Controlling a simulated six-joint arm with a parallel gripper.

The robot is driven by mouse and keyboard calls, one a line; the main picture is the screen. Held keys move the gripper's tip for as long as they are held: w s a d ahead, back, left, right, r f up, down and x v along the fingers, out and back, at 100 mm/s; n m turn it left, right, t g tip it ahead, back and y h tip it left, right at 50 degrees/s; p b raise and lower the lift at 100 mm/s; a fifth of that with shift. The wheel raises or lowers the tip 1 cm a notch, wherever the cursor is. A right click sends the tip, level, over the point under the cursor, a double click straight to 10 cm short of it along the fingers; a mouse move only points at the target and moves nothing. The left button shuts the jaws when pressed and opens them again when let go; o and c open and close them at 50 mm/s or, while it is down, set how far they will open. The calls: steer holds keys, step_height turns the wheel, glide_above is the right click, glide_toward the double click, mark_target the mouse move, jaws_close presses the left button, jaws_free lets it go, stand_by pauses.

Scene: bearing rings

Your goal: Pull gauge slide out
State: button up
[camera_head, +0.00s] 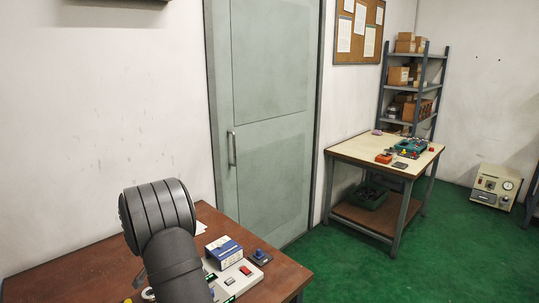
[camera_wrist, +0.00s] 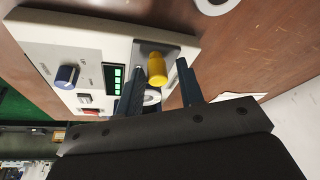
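The gauge (camera_wrist: 85,45) is a pale box with a blue dial, a green-lit display and a red switch in the wrist view. A yellow knob (camera_wrist: 157,68) stands on a grey plate (camera_wrist: 172,48) at its right end, which looks like the slide. A pale ring (camera_wrist: 151,97) shows just below the knob, partly hidden by a finger. My gripper (camera_wrist: 160,76) is open, with its fingers apart on either side of the knob. I cannot tell whether either finger touches it. In the head view my arm hides much of the gauge (camera_head: 241,276).
The gauge is on a brown table (camera_head: 85,262). A blue and white box (camera_head: 223,249) and a dark block with a blue top (camera_head: 260,256) are beside it. Another ring (camera_wrist: 228,5) lies at the wrist view's top edge. A second table (camera_head: 350,150) stands farther back.

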steer(key=shift+r, duration=2.75)
steer(key=shift+f, duration=0.1)
step_height(320, 180, down, 7)
steer(key=shift+d, duration=0.1)
